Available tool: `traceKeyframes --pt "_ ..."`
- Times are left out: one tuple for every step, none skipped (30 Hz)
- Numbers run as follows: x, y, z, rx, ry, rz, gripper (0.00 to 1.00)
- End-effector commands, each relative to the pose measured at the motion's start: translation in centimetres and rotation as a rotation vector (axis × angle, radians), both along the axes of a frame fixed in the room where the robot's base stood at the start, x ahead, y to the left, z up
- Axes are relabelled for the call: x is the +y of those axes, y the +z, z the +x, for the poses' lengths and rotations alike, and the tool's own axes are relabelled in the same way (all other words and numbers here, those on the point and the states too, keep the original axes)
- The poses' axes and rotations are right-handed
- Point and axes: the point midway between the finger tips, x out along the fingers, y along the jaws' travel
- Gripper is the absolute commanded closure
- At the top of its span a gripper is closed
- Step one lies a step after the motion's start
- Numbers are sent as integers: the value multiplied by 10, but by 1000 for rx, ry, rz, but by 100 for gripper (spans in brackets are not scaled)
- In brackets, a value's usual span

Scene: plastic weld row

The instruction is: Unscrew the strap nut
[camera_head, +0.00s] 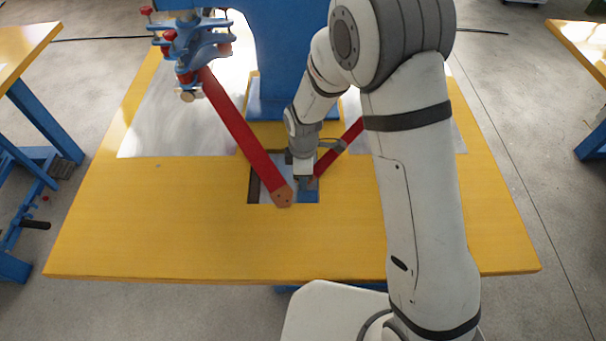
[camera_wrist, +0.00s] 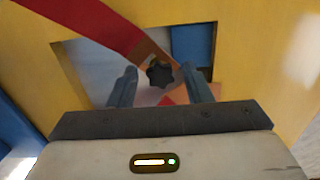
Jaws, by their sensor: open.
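The strap nut, a dark lobed knob (camera_wrist: 160,75), shows in the wrist view beside the brown end of a red strap (camera_wrist: 95,22). My gripper (camera_wrist: 158,70) is open, with one finger on each side of the nut and gaps visible between. Whether the fingers are level with the nut I cannot tell. In the head view my gripper (camera_head: 304,178) points down over the cutout in the yellow table, and the nut cannot be made out there. The long red strap (camera_head: 240,132) runs down to a brown end at the cutout.
A second red strap (camera_head: 340,148) runs up right from the cutout. A blue block (camera_wrist: 192,46) sits in the cutout's corner. A blue machine column (camera_head: 280,50) and a blue clamp head (camera_head: 195,45) stand behind. The front of the yellow table (camera_head: 170,225) is clear.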

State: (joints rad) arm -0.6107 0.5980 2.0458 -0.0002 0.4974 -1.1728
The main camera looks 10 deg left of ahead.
Motion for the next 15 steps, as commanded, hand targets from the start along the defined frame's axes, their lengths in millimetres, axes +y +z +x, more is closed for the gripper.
traceKeyframes --pt "0 -1 0 0 -60 0 55" --pt "0 -1 0 0 -101 0 55" --pt "0 -1 -1 0 -156 0 55" --pt "0 -1 -1 0 -197 0 55" --pt "0 -1 -1 0 -237 0 55" --pt "0 -1 -1 0 -292 0 55" --pt "0 -1 -1 0 -332 0 55" --pt "0 -1 -1 0 -373 0 55" --pt "0 -1 -1 0 -427 0 55" --pt "0 -1 -1 0 -469 0 55" --pt "0 -1 -2 0 -510 0 55" --pt "0 -1 -2 0 -564 0 55" --pt "0 -1 -2 0 -605 0 55" --pt "0 -1 -2 0 -645 0 55" --pt "0 -1 -2 0 -701 0 55"
